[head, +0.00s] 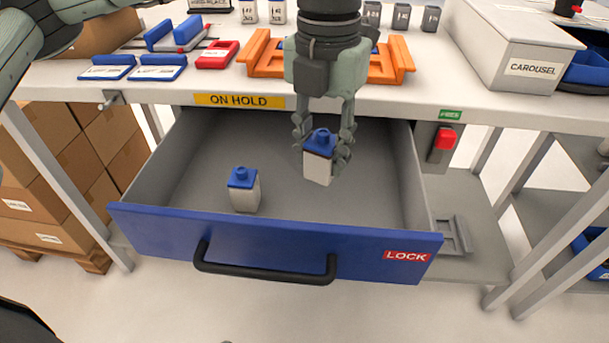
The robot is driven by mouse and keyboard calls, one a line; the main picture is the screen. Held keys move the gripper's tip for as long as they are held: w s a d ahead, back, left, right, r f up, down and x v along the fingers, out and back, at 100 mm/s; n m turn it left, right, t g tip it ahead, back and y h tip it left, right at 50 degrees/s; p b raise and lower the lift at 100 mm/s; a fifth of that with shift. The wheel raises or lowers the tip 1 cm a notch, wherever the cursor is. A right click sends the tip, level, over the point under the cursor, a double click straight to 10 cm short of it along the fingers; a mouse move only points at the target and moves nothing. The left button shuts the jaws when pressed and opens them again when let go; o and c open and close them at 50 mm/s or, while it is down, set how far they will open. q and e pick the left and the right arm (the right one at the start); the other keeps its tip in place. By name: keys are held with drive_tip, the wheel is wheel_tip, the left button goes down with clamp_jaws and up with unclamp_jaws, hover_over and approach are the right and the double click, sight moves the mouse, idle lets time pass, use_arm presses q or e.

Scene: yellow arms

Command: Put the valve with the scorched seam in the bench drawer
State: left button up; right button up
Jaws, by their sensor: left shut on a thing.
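The bench drawer (275,238) is pulled open, with a blue front, a black handle and a red "LOCK" label. My left gripper (323,150) is over the drawer's inside, shut on a white valve with a blue cap (318,168). The held valve is slightly tilted; I cannot tell whether it touches the drawer floor. A second white valve with a blue cap (244,190) stands upright in the drawer, to the left and apart from it. No scorched seam can be made out on either one. My right gripper is not in view.
A yellow "ON HOLD" label (239,100) is on the bench edge above the drawer. An orange holder (262,60), a red tray (217,55), several small blocks and a grey "CAROUSEL" box (513,50) stand on the bench. A red switch (445,139) is right of the drawer.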

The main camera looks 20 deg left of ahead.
use_arm(q)
wheel_tip(320, 180, down, 8)
drive_tip(key=shift+r, duration=0.15)
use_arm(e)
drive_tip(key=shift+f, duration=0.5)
use_arm(q)
drive_tip(key=shift+f, duration=0.25)
drive_tip(key=shift+f, duration=0.1)
drive_tip(key=o, duration=1.2)
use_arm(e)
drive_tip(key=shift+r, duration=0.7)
